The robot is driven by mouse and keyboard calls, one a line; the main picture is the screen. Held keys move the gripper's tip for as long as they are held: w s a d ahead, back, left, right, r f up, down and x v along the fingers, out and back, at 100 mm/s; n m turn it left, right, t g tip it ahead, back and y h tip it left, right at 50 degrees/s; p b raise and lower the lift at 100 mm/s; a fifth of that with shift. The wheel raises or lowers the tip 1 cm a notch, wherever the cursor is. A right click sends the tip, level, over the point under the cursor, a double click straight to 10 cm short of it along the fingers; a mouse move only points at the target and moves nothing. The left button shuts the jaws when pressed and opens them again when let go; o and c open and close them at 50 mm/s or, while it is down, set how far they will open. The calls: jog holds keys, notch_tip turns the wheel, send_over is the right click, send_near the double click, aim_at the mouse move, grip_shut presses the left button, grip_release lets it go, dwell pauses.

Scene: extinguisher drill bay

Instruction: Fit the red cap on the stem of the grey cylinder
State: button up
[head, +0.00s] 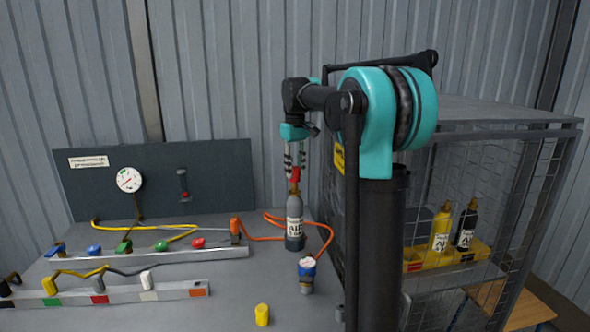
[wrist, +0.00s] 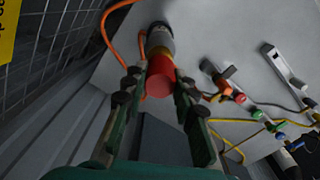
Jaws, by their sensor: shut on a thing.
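An orange hose (head: 262,238) curls around the cylinder. Manifold rails (head: 150,260) with colored valves lie left. A mesh cage (head: 500,130) with yellow and black cylinders stands right.

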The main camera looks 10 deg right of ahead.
aim_at(295, 183)
jog(key=shift+f, duration=0.5)
jog(key=shift+f, duration=0.35)
jog(key=shift+f, duration=1.1)
dwell(1.0)
jog(key=o, duration=0.9)
jog(key=shift+r, duration=0.1)
